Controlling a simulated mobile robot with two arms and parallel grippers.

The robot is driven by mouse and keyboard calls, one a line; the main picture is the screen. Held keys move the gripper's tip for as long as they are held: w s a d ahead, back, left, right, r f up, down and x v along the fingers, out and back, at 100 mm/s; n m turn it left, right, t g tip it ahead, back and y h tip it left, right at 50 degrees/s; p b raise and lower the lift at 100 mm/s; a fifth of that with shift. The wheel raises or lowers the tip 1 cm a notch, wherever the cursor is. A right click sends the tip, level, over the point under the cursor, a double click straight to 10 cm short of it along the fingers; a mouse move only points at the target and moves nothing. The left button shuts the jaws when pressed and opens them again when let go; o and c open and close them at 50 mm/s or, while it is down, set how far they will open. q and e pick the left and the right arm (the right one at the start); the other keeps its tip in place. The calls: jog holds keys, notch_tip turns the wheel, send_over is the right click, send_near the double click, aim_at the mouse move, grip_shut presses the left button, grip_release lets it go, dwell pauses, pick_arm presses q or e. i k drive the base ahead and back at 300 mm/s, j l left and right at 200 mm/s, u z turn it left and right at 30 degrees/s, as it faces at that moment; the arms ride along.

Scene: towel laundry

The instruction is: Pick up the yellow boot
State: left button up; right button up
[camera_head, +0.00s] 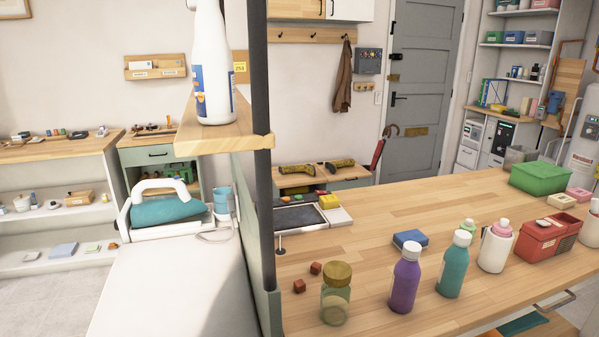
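Two dull yellow, dark-tipped items lie on a low wooden-topped cabinet (358,174) near the back wall, left of the grey door. One is the left yellow item (297,169), the other the right yellow item (341,163). They could be a pair of boots lying down, but they are too small to tell for certain. The counter and the dark post in front hide the cabinet's lower part. Neither of my grippers shows in the head view.
A wooden counter (400,205) with bottles, a glass jar (336,295), a red box (546,238) and a green bin (539,178) fills the right front. A dark post (261,120) and a white worktop with a teal iron (166,209) stand left. Floor shows far left.

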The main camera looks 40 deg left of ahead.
aim_at(309, 168)
jog(key=k+j, duration=0.45)
jog(key=k, duration=0.15)
jog(key=k+j, duration=0.15)
jog(key=j, duration=0.2)
jog(key=k+j, duration=0.15)
jog(key=j, duration=0.2)
jog(key=k+j, duration=0.1)
jog(key=j, duration=0.25)
jog(key=k+j, duration=0.15)
jog(key=j, duration=0.2)
jog(key=k+j, duration=0.15)
jog(key=j, duration=0.2)
jog(key=k+j, duration=0.15)
jog(key=j, duration=0.2)
jog(key=i+j, duration=0.15)
jog(key=j, duration=0.25)
jog(key=i+j, duration=0.1)
jog(key=j, duration=0.3)
jog(key=i+j, duration=0.15)
jog(key=j, duration=0.25)
jog(key=i+j+u, duration=0.1)
jog(key=j, duration=0.3)
jog(key=i+j, duration=0.2)
jog(key=j, duration=0.2)
jog(key=i+j, duration=0.15)
jog(key=j, duration=0.25)
jog(key=i+j, duration=0.75)
jog(key=i+j+u, duration=0.1)
jog(key=i+j, duration=0.65)
jog(key=i, duration=0.5)
